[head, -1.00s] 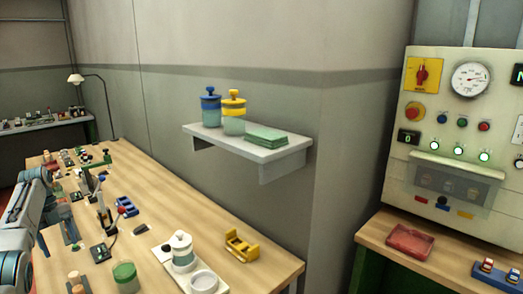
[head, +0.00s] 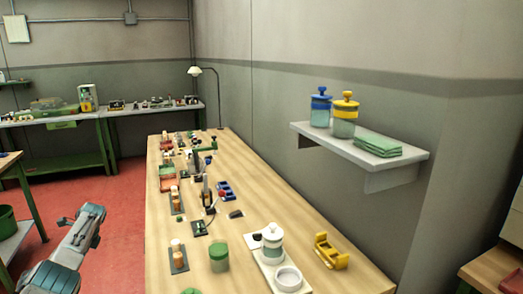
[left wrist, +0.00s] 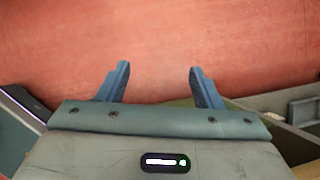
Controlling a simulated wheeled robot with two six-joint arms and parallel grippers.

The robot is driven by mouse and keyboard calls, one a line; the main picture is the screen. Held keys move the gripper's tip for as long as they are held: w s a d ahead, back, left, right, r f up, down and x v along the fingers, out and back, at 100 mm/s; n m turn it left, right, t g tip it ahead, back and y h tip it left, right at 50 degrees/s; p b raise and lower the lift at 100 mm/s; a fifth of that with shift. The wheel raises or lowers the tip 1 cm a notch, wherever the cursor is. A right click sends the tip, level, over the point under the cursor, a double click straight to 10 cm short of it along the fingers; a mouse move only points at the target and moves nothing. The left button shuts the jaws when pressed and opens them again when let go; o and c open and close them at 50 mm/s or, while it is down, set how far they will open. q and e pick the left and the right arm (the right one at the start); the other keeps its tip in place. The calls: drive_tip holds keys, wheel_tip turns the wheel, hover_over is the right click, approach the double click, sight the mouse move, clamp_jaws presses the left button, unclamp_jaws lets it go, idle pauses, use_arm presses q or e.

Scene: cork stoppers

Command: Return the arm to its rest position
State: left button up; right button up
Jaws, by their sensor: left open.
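My left arm (head: 75,248) shows at the lower left of the head view, over the red floor and clear of the table's left edge. My left gripper (left wrist: 158,85) shows in the left wrist view. Its two blue fingers are wide apart with nothing between them, and red floor lies beyond. I cannot make out its fingertips in the head view. My right gripper is in neither view.
A wall shelf (head: 360,153) holds two jars. Open red floor (head: 125,200) lies left of the table.

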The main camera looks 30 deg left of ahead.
use_arm(q)
drive_tip(key=s+a+f+n+t+y, duration=0.3)
drive_tip(key=s+f, duration=0.6)
drive_tip(key=s, duration=0.3)
drive_tip(key=s+a+f+n+t+y, duration=0.2)
drive_tip(key=s+f+n+t, duration=0.15)
drive_tip(key=s+f, duration=0.75)
drive_tip(key=s+d+f+n+g+h, duration=0.15)
drive_tip(key=s+d+f, duration=0.25)
drive_tip(key=d+f, duration=0.8)
drive_tip(key=s+d+f+n+g+h, duration=0.15)
drive_tip(key=s+d+f, duration=0.25)
drive_tip(key=d+f, duration=0.8)
drive_tip(key=s+d+f+h, duration=0.1)
drive_tip(key=d+f+h, duration=0.1)
drive_tip(key=d, duration=1.1)
drive_tip(key=s+d+f+h, duration=0.1)
drive_tip(key=d+f, duration=0.3)
drive_tip(key=d, duration=1)
drive_tip(key=s+d+f+h, duration=0.1)
drive_tip(key=d+f+h, duration=0.1)
drive_tip(key=d, duration=1.2)
drive_tip(key=shift+s+f+n+h, duration=0.3)
drive_tip(key=shift+f+n+h, duration=0.15)
drive_tip(key=shift+f, duration=0.45)
drive_tip(key=shift+d+t, duration=0.1)
drive_tip(key=shift+t, duration=0.15)
